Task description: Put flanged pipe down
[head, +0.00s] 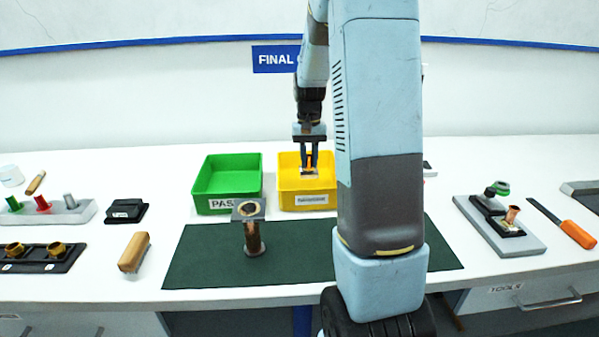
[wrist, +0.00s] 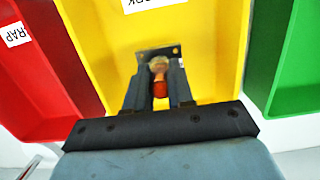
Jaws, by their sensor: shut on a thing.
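My gripper (head: 309,164) points down over the yellow bin (head: 307,207), its fingertips low within the bin's outline. It is shut on a flanged pipe (head: 309,172), an orange-copper piece with a small flat flange at its lower end. In the wrist view my gripper (wrist: 159,88) has the pipe (wrist: 160,78) between its fingers, with the flange plate and its holes beyond the tips. The yellow bin (wrist: 110,55) fills the middle there. I cannot tell whether the flange touches the bin floor.
Another flanged pipe (head: 254,237) stands upright on the dark green mat (head: 200,262). A green bin (head: 199,190), also in the wrist view (wrist: 290,85), is beside the yellow one. A red bin (wrist: 35,75) is on its other side. A wooden block (head: 133,252) lies left of the mat.

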